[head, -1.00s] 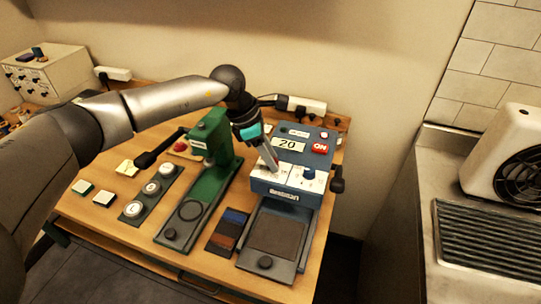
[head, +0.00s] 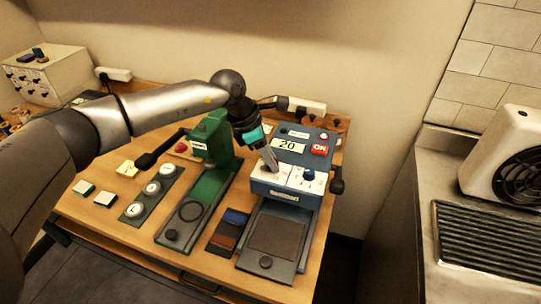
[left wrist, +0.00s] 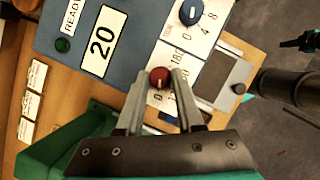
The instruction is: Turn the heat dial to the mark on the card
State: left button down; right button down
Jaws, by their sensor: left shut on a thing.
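The blue heat press (head: 278,200) stands at the right of the table, its display (head: 289,145) reading 20. My left gripper (head: 272,168) reaches down to its white front panel. In the left wrist view, the gripper (left wrist: 160,80) is shut on the red dial (left wrist: 158,78), one finger on each side. That dial's scale shows 0 and 180; its exact setting is hard to read. The blue dial (head: 309,174) beside it is free; it also shows in the left wrist view (left wrist: 190,12). Small printed cards (left wrist: 36,75) lie beside the press, too small to read.
A green press (head: 212,165) with a black lever stands close left of the blue press. A red ON switch (head: 320,150) is on the blue press. A fan heater (head: 510,150) stands far right.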

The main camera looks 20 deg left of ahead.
pick_arm(q)
jog(key=n+t+p, duration=0.1)
jog(key=n, duration=0.2)
jog(key=shift+s+d+r+y, duration=0.1)
jog(key=shift+y, duration=0.2)
jog(key=n+t+y, duration=0.1)
jog(key=n, duration=0.3)
jog(key=shift+d, duration=0.1)
jog(key=n+y+b, duration=0.1)
jog(key=n, duration=0.1)
jog(key=shift+d+n, duration=0.1)
jog(key=shift+n, duration=0.3)
jog(key=n+y+b, duration=0.1)
jog(key=n+b, duration=0.1)
jog(key=shift+n+t, duration=0.3)
jog(key=n+y+b, duration=0.1)
jog(key=n, duration=0.2)
jog(key=shift+d+y+b, duration=0.15)
jog(key=shift+y+b, duration=0.15)
jog(key=shift+b, duration=0.1)
jog(key=shift+n+y+b, duration=0.4)
jog(key=shift+n+b, duration=0.15)
jog(key=shift+n, duration=0.85)
jog(key=shift+g, duration=0.4)
jog(key=c, duration=0.6)
grip_release()
